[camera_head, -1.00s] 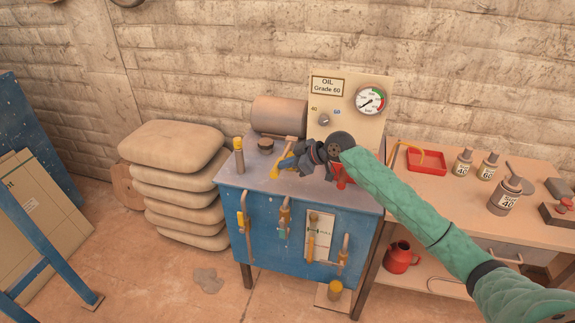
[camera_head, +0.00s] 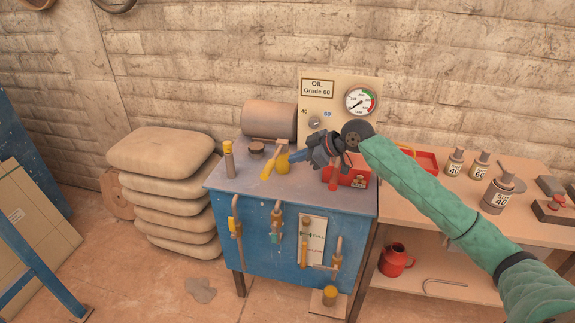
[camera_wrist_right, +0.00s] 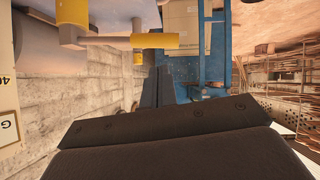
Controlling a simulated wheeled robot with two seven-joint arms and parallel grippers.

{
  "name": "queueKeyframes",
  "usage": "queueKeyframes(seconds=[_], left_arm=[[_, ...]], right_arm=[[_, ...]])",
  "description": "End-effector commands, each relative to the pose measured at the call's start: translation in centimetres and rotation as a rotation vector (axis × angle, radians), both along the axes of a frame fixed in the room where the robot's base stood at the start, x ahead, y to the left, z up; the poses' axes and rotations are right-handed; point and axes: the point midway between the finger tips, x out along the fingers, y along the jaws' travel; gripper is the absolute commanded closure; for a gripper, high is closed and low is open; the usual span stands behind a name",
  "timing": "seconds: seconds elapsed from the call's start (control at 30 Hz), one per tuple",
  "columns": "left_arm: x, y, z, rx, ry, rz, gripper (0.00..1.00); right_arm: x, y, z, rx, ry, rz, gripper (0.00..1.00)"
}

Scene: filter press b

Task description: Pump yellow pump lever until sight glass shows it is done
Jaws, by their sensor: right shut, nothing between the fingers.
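A blue press cabinet (camera_head: 258,250) stands against the wall. On its grey top is a lever (camera_head: 272,156) with a yellow knob (camera_head: 283,166). My right gripper (camera_head: 293,156) is just right of this lever, over the cabinet top, fingers pointing left. It is shut and empty; contact with the lever cannot be told. The right wrist view shows the dark fingers (camera_wrist_right: 155,85) below a yellow-ended bar (camera_wrist_right: 150,41). On the cabinet front is a white plate (camera_head: 318,240) with a vertical tube, perhaps the sight glass; its level is too small to read. My left gripper is out of view.
A yellow-topped post (camera_head: 228,160) stands at the top's left. Behind are a panel with a gauge (camera_head: 360,100) and knob, and a brown cylinder (camera_head: 269,119). A red box (camera_head: 350,178) is under my right arm. Sacks (camera_head: 165,150) are left; a bench with bottles is right.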

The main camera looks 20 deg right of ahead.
Motion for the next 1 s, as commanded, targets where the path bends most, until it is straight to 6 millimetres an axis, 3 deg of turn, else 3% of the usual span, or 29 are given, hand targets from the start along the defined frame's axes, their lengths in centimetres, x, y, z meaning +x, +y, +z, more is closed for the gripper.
queueKeyframes(seconds=[0.3,0.77,0.87,1.0], left_arm=[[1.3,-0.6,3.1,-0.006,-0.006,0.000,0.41],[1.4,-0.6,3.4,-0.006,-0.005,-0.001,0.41],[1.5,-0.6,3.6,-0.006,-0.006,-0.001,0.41],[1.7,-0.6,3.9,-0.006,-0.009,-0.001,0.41]], right_arm=[[-1.2,-1.4,1.2,0.001,0.001,-0.001,1.00],[-1.2,-1.5,1.6,0.002,-0.003,-0.001,1.00],[-0.8,-1.6,3.0,-0.001,-0.021,-0.002,1.00],[0.0,-2.3,6.2,-0.028,-0.062,-0.004,1.00]])
